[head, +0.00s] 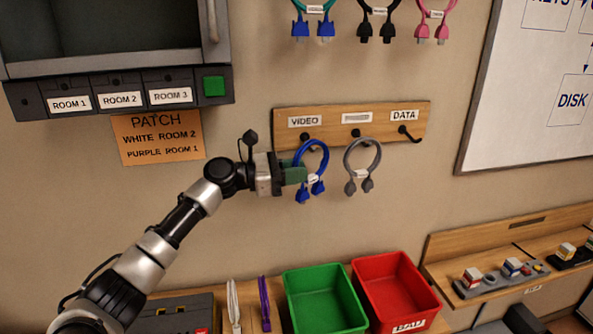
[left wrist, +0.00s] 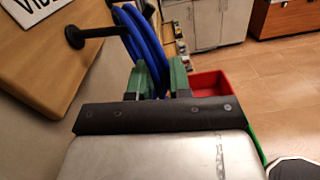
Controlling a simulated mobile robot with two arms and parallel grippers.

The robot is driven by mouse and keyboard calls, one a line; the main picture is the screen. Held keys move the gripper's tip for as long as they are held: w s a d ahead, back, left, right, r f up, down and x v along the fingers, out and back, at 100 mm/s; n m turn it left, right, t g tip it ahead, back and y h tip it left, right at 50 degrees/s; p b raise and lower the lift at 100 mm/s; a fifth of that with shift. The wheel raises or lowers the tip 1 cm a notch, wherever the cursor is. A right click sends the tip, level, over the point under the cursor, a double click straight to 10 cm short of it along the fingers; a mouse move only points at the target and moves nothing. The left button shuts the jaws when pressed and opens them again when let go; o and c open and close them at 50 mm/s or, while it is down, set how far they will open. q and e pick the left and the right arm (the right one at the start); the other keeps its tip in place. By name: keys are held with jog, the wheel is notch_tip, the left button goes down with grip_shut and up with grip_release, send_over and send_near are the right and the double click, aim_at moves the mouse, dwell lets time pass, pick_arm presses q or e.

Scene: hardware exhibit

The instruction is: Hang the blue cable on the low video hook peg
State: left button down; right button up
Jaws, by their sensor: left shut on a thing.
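The blue cable (head: 324,160) is a loop with two blue plugs hanging down, in front of the low wooden hook board (head: 360,116). My left gripper (head: 300,174), with green fingers, is shut on its left side. The low VIDEO peg (head: 305,137) is black and sits by the top of the loop, mostly hidden. In the left wrist view the peg (left wrist: 76,37) runs from the board to the blue cable (left wrist: 143,40), above my gripper (left wrist: 160,80). Whether the loop rests on the peg is unclear. My right gripper is not in view.
A grey cable (head: 376,160) hangs on the middle peg, close right. The DATA peg (head: 408,133) is bare. More cables hang above. A green bin (head: 325,300) and a red bin (head: 395,290) stand below. A cabinet (head: 110,40) is at upper left.

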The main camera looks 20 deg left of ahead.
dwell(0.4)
pick_arm(q)
jog(key=c, duration=1)
grip_release()
jog(key=shift+o, duration=0.2)
jog(key=b+v, duration=0.4)
jog(key=v, duration=0.7)
jog(key=shift+b, duration=0.4)
